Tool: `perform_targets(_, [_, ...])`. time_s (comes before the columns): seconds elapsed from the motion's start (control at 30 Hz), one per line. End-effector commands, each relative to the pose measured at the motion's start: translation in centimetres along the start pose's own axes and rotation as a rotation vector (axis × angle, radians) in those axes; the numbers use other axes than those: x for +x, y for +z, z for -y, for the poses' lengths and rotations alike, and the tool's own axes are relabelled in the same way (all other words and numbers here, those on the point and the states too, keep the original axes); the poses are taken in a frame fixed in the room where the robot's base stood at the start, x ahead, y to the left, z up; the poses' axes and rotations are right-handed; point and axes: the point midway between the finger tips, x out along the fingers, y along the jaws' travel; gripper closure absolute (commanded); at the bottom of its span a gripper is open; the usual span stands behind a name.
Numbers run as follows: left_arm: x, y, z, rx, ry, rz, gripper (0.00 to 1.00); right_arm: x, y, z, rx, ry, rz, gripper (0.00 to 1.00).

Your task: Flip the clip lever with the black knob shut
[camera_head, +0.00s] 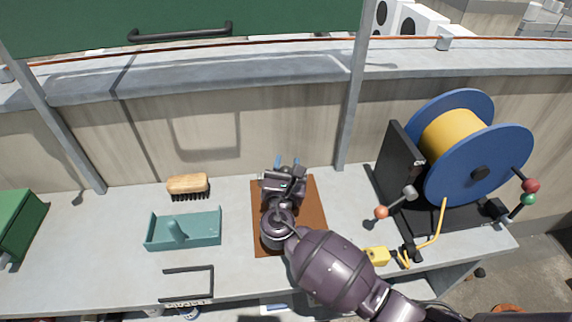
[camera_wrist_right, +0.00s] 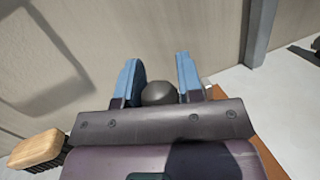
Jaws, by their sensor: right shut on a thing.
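My right gripper (camera_head: 287,161) is over the brown mat (camera_head: 313,203) on the worktop, its blue fingertips pointing toward the back wall. In the right wrist view, a round black knob (camera_wrist_right: 159,93) sits between the two blue fingers of my right gripper (camera_wrist_right: 158,80), which is shut on it. The lever under the knob and its clip are hidden by the gripper, so I cannot tell the lever's angle. My left gripper is not in view.
A blue reel (camera_head: 478,178) with a yellow drum and coloured-knob levers stands right. A wooden brush (camera_head: 188,186), a teal tray (camera_head: 212,226) and a dark bracket (camera_head: 188,268) lie left of the mat. A green box (camera_head: 18,226) is far left. A concrete wall (camera_head: 250,135) runs behind.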

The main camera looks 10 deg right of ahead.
Motion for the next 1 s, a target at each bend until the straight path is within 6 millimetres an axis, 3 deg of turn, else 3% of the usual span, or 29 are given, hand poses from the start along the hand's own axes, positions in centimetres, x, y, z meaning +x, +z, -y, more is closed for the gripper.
perform_targets(0.13, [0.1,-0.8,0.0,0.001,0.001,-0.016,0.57,0.0,0.1,0.0,0.0,0.0,0.0,1.0])
perform_targets(0.17, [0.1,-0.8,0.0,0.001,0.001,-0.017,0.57,0.0,0.1,0.0,0.0,0.001,0.0,0.64])
perform_targets(0.33, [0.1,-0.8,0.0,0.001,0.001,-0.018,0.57,0.0,0.1,0.0,0.0,0.001,-0.001,0.41])
perform_targets(0.67, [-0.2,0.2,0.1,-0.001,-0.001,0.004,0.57,-0.3,0.0,0.0,0.0,0.001,-0.002,0.41])
perform_targets(1.0, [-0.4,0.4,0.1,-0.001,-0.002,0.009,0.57,-5.5,0.0,0.0,0.001,0.0,-0.004,0.41])
